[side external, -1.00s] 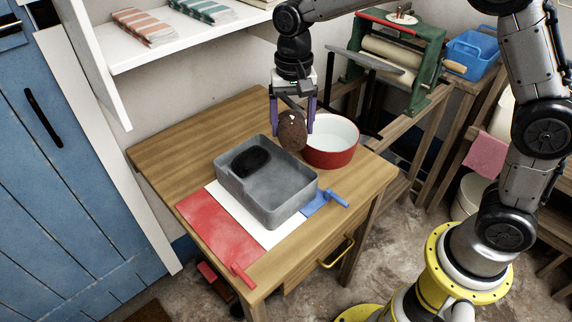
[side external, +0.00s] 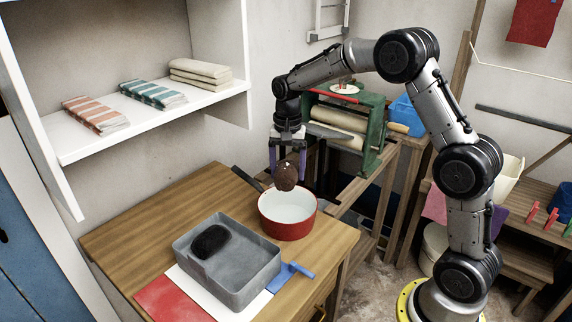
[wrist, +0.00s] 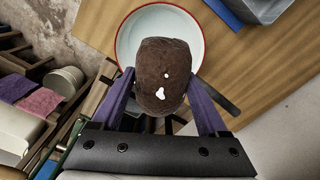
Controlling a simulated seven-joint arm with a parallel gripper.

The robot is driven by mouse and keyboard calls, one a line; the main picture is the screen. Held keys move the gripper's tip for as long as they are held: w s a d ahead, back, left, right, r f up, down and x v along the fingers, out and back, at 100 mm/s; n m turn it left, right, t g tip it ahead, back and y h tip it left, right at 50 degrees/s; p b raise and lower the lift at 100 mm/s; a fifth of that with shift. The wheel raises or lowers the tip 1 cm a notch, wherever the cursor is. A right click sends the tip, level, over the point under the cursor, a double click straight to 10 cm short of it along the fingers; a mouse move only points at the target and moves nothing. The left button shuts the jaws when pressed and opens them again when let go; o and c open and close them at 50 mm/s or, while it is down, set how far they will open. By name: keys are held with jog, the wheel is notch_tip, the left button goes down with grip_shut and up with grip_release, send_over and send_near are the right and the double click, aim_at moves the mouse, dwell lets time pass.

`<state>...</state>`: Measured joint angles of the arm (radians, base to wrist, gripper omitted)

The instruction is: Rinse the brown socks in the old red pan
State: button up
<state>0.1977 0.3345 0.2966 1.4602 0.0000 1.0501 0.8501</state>
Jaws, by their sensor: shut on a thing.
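The brown socks (side external: 286,176), a rolled bundle with small white spots, are held between the purple fingers of my gripper (side external: 287,160). They hang above the old red pan (side external: 287,226), which has a white inside and a dark handle (side external: 246,179) pointing back left. In the wrist view the brown socks (wrist: 160,70) cover the lower middle of the pan (wrist: 123,45) and its near rim. My gripper (wrist: 160,88) is shut on their sides. I cannot tell whether the pan holds water.
A grey tray (side external: 262,278) with a black bundle (side external: 210,241) in it stands left of the pan, on white and red mats. A green-framed wringer (side external: 372,135) stands behind right. A white shelf (side external: 85,146) overhangs the left. Bare tabletop (side external: 150,215) lies behind the tray.

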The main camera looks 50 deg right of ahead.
jog(key=shift+f, duration=6.35)
jog(key=shift+r, duration=0.1)
jog(key=shift+r, duration=0.65)
jog(key=shift+f, duration=0.75)
jog(key=shift+r, duration=0.75)
jog(key=shift+f, duration=0.1)
